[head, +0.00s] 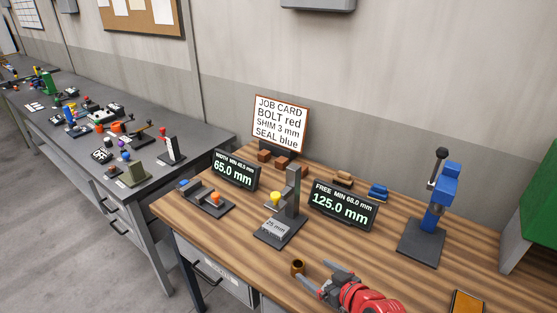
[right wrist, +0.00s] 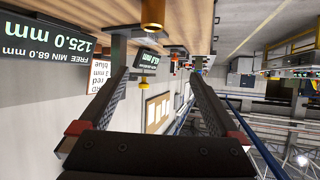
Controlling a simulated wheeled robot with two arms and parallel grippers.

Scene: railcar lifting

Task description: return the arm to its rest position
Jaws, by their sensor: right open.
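My right gripper (head: 315,276) is low in the middle of the head view, over the wooden bench (head: 375,262). It is open, with nothing between its fingers. In the right wrist view, which looks upside down, its two dark fingers (right wrist: 157,82) stand wide apart. A small brass bushing (head: 298,268) stands upright on the bench just beyond the fingertips, apart from them. It also shows at the top of the right wrist view (right wrist: 152,14). My left gripper is in neither view.
Near the right arm stand a display reading 125.0 mm (head: 342,206), a grey gauge stand (head: 290,205) with a yellow knob and a blue press (head: 434,213). A job card (head: 280,122) and a 65.0 mm display (head: 236,170) stand farther back. A green cabinet (head: 534,220) bounds the right.

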